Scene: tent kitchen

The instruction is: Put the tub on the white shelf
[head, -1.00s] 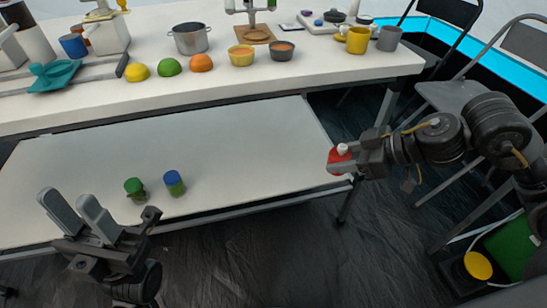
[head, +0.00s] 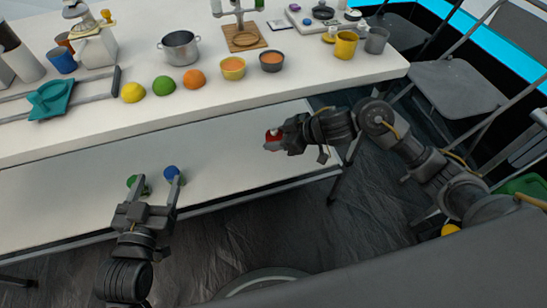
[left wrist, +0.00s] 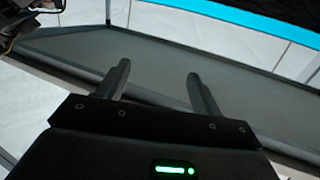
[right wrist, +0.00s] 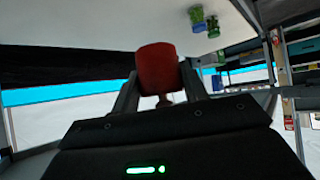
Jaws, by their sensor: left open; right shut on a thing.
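The red tub (head: 271,137) is held between the fingers of my right gripper (head: 284,139). In the right wrist view the tub (right wrist: 157,66) is upright in the picture between the two fingers. The white shelf (head: 225,146) is the long lower board under the counter. In the head view the tub overlaps the shelf's right part; I cannot tell its height above it. My left gripper (head: 157,182) is open and empty by the shelf's front edge. It also shows empty in the left wrist view (left wrist: 156,82).
The counter (head: 310,88) above holds a pot (head: 180,48), fruits, bowls and mugs. The shelf's middle is clear. A chair (head: 455,88) stands at the right.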

